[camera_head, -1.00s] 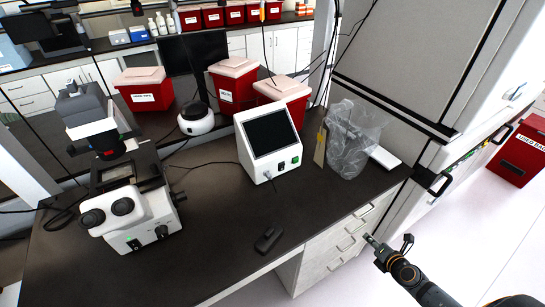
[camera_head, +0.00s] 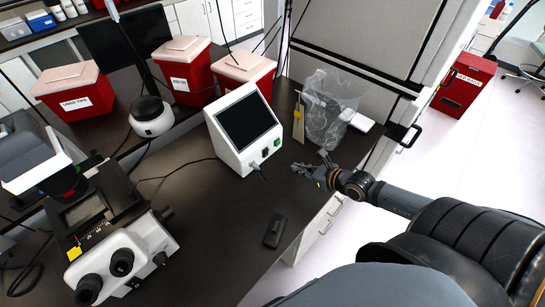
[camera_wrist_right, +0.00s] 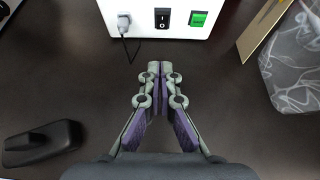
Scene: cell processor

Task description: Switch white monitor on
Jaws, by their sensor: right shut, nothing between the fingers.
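The white monitor (camera_head: 222,125) stands on the dark bench with a dark, blank screen (camera_head: 247,122). Its front lower edge carries a cable plug, a black rocker switch and a green switch. In the right wrist view the black rocker switch (camera_wrist_right: 162,18) sits at the top centre, with the green switch (camera_wrist_right: 198,19) to its right and the plug (camera_wrist_right: 124,22) to its left. My right gripper (camera_head: 296,168) is shut and empty, in front of the monitor and apart from it; its fingertips (camera_wrist_right: 154,66) point toward the black switch. My left gripper is not in view.
A black handheld object (camera_head: 273,231) lies on the bench near the front edge. A clear plastic bag (camera_head: 328,112) and a tan card (camera_head: 299,122) stand right of the monitor. A microscope (camera_head: 120,250) stands at left. Red bins (camera_head: 185,75) are behind.

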